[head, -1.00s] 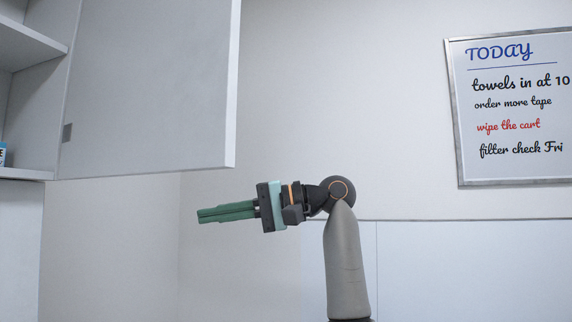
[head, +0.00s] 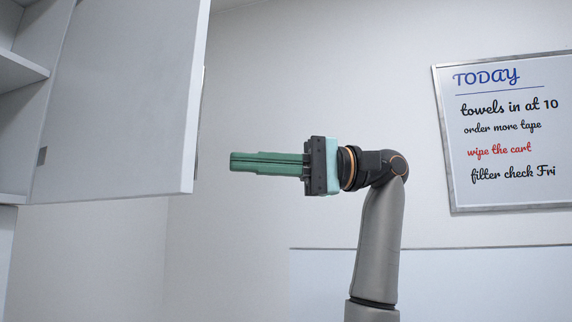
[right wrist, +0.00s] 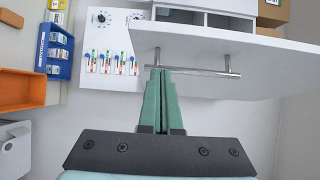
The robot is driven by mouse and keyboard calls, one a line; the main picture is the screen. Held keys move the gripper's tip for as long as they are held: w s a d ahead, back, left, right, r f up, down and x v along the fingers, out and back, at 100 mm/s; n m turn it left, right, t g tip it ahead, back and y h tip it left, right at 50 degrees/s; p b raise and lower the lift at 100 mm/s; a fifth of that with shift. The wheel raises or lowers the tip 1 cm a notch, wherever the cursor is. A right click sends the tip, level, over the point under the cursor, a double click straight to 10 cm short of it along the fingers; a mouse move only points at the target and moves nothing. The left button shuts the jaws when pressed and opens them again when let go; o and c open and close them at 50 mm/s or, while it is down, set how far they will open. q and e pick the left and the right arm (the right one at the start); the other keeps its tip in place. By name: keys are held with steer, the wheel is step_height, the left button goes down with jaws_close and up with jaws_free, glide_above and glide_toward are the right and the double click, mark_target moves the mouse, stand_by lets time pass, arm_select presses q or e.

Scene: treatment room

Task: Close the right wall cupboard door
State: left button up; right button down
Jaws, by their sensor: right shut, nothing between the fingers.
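The right wall cupboard door (head: 125,100) is a plain white panel standing open at the left of the head view. Its inner face shows, with a small grey hinge plate near its lower left. In the right wrist view the door (right wrist: 270,82) is at the upper right, with a metal bar handle (right wrist: 200,68). My right gripper (head: 232,162), with green fingers, is shut and empty, right of the door's free edge in the head view. In the right wrist view its fingertips (right wrist: 160,72) overlap the handle's left part; I cannot tell if they touch. My left gripper is out of view.
The open cupboard (head: 22,72) has a shelf at far left. A whiteboard (head: 510,190) hangs on the right wall.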

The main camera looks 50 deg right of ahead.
steer(key=shift+w+a, duration=0.2)
steer(key=shift+a, duration=2.55)
steer(key=shift+a, duration=0.1)
